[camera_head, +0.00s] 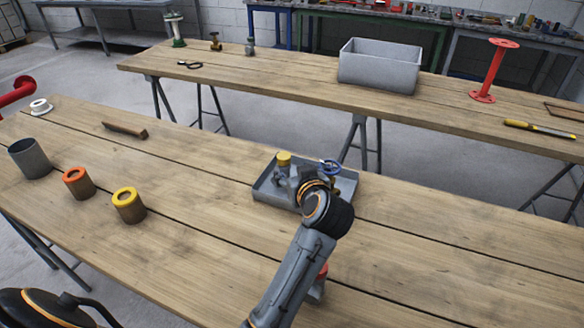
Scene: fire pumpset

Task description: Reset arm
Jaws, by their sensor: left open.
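My left arm reaches up from the bottom middle over the near wooden table. My left gripper (297,180) is over the shallow grey tray (262,193), and is open. Its fingers are small and partly hidden by my own wrist, and I cannot tell if they touch anything in the tray. In the tray are a yellow-topped part (284,159) and a part with a blue handwheel (330,166). My right gripper is not in view.
A red object (323,272) is partly behind my arm. The far table holds a grey bin (380,67) and a red stand (490,72).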

